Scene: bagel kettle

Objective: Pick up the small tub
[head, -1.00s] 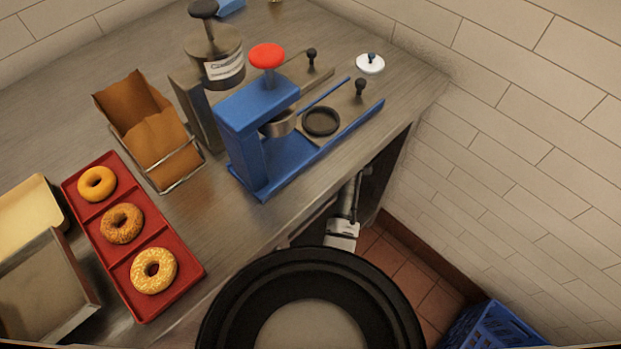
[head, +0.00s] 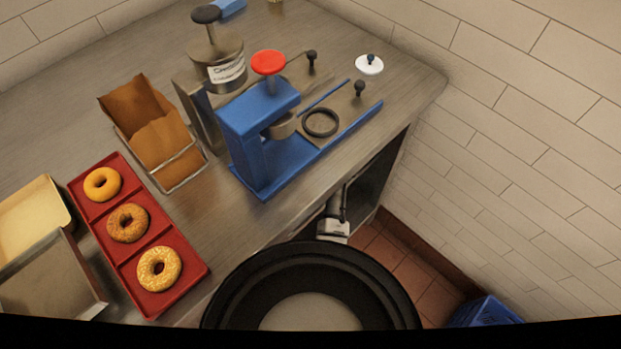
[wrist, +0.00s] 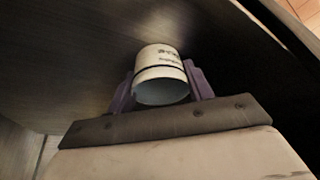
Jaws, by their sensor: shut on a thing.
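The small tub (wrist: 161,66) is a white cylinder with dark lettering and a dark line around it, seen in the wrist view. A round pale end of it faces the camera. My gripper (wrist: 160,80) has its two purple fingers on either side of the tub and is shut on it. In the head view, my arm reaches in below the counter's front edge; the fingers and the tub are hidden there.
The steel counter (head: 225,215) holds a blue press (head: 262,125), a red tray (head: 190,283) with bagels, a bag holder (head: 187,180), a labelled canister (head: 222,62) and a white lid (head: 369,64). A dark open space lies under the counter. A blue crate (head: 485,311) stands on the floor.

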